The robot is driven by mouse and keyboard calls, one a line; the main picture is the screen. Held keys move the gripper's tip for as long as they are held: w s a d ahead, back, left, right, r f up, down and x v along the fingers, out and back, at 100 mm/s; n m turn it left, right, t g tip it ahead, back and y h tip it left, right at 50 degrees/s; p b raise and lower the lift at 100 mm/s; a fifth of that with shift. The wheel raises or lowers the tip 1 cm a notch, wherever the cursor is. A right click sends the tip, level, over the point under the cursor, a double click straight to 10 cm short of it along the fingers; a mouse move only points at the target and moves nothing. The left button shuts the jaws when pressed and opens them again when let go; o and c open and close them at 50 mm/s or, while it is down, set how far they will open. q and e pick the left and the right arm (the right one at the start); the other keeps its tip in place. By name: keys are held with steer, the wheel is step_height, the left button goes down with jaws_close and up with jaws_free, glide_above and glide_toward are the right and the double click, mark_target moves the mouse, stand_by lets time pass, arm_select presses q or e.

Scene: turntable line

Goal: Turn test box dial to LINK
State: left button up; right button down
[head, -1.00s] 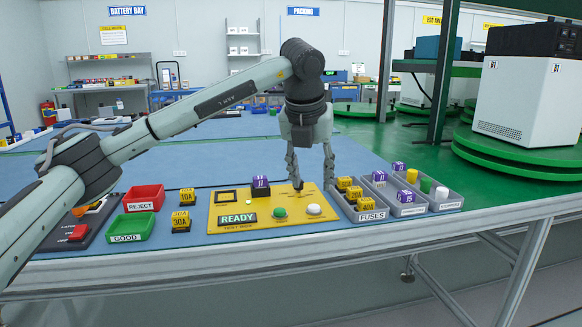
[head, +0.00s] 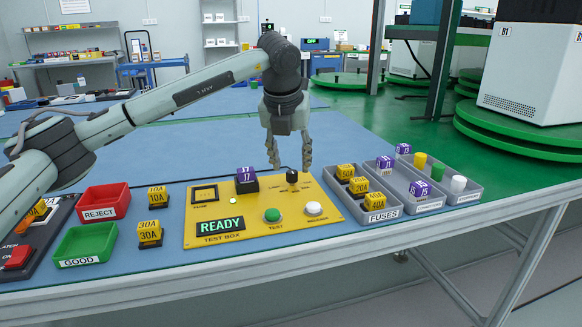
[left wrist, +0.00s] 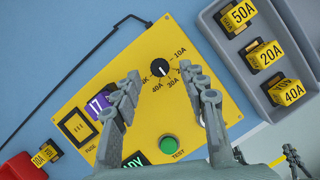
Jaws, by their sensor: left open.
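The yellow test box (head: 215,222) lies on the blue bench, its display reading READY. Its dial (head: 292,176) is a black knob at the back right of the panel, also seen in the left wrist view (left wrist: 160,68). Around it are 10A, 30A and 40A marks and a partly hidden mark ending in K at its left. I cannot tell surely which mark its white line points at. My left gripper (head: 290,164) is open above the dial, pointing down. In the left wrist view the fingertips (left wrist: 160,73) stand either side of the dial, apart from it.
A purple fuse (head: 246,180) stands on the box near the dial. Green (head: 272,215) and white (head: 313,208) buttons are in front. Grey fuse trays (head: 380,216) lie close right; red (head: 104,214) and green (head: 85,258) bins lie left. Bench behind the box is clear.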

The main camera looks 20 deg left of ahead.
mark_target(292, 178)
arm_select(q)
steer(key=shift+x, duration=1.4)
jaws_close()
